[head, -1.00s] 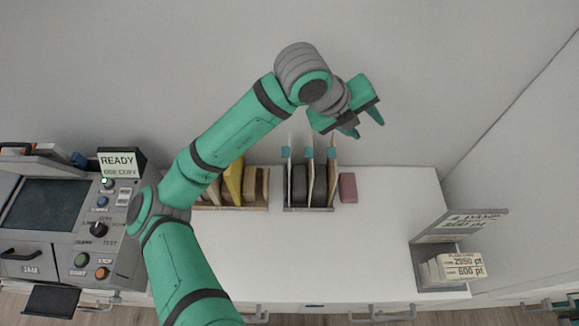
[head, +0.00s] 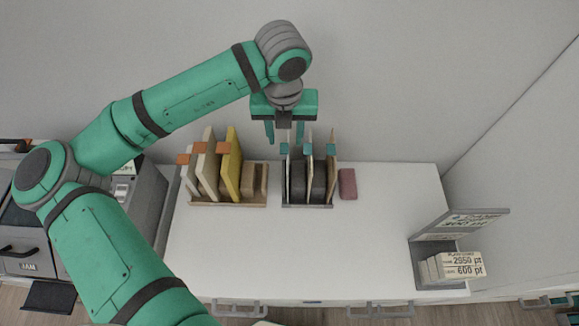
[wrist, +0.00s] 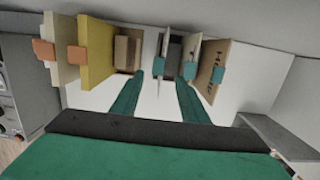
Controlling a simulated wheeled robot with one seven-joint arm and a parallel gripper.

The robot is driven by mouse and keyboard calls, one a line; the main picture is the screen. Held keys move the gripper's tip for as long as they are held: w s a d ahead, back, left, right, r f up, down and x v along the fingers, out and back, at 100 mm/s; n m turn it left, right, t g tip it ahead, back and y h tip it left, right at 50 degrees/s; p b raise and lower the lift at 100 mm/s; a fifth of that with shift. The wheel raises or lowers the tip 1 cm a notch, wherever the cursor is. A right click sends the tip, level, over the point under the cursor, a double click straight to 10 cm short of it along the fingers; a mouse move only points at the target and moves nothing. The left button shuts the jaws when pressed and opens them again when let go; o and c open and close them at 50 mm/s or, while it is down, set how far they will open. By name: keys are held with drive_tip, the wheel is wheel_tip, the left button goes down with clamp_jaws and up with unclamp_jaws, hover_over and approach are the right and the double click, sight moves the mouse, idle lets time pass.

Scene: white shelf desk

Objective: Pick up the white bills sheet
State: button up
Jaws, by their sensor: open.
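A thin white sheet (head: 285,165) with a teal tab stands upright, nearly edge-on, at the left of the dark organizer (head: 307,207). I cannot read a bills label on it. In the wrist view the white sheet (wrist: 165,45) shows as a thin strip with its teal tab low between the fingers. My gripper (head: 285,135) points down above the sheet, open and empty, with one finger on each side of its line. In the wrist view my gripper (wrist: 160,78) is open around the tab's line; I cannot tell how far above it is.
Two more teal-tabbed sheets (head: 332,165) stand close on the right. A wooden organizer (head: 230,200) with orange-tabbed white and yellow boards is on the left. A pink block (head: 347,184) lies to the right. The front of the white desk (head: 300,255) is clear.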

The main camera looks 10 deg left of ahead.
sight(284, 148)
drive_tip(key=shift+a+f, duration=0.15)
drive_tip(key=shift+f, duration=0.35)
drive_tip(key=shift+w+a+f, duration=0.1)
drive_tip(key=shift+w+f, duration=0.1)
drive_tip(key=shift+f, duration=0.6)
drive_tip(key=shift+w+f, duration=0.2)
drive_tip(key=shift+f, duration=0.6)
drive_tip(key=shift+w+a+f, duration=0.1)
drive_tip(key=shift+w+f, duration=0.1)
drive_tip(key=shift+f, duration=0.6)
clamp_jaws()
